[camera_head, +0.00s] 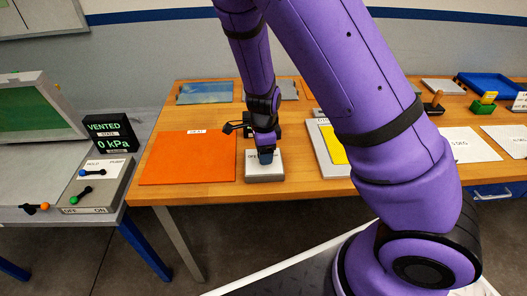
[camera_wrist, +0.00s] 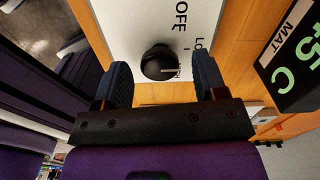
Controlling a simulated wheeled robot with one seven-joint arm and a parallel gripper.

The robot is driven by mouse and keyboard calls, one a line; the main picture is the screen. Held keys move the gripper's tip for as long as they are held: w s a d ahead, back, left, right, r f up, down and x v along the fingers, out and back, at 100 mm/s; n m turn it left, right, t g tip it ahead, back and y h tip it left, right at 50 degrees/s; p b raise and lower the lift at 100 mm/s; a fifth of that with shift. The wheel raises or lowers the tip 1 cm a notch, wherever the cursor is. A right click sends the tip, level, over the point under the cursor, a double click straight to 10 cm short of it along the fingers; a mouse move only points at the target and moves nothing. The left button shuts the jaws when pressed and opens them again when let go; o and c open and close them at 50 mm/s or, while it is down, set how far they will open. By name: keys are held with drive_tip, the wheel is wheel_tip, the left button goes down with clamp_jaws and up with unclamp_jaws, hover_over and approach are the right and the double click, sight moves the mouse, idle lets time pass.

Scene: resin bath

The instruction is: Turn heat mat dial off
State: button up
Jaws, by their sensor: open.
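The heat mat dial (camera_wrist: 161,64) is a round black knob with a pale pointer line. It stands on a white control box (camera_wrist: 120,22) marked "OFF" and "Lo", partly hidden by the knob and my gripper. In the head view the white box (camera_head: 265,174) sits at the table's front edge, right of the orange heat mat (camera_head: 188,158). My gripper (camera_wrist: 163,85) is open in the wrist view, with one blue-padded finger on each side of the knob. I see gaps between fingers and knob. In the head view my gripper (camera_head: 266,157) points down over the box and hides the dial.
A black display (camera_wrist: 297,62) reading "45 C" and "MAT" stands close to the box. A grey panel (camera_head: 95,183) with levers and a "VENTED 0 kPa" display (camera_head: 110,133) are at left. A yellow sheet (camera_head: 334,145) on a tray lies right of the box.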

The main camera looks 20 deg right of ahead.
drive_tip(key=shift+f, duration=0.25)
drive_tip(key=c, duration=0.9)
drive_tip(key=n, duration=0.6)
drive_tip(key=shift+n, duration=0.3)
drive_tip(key=n, duration=0.5)
drive_tip(key=shift+n, duration=0.3)
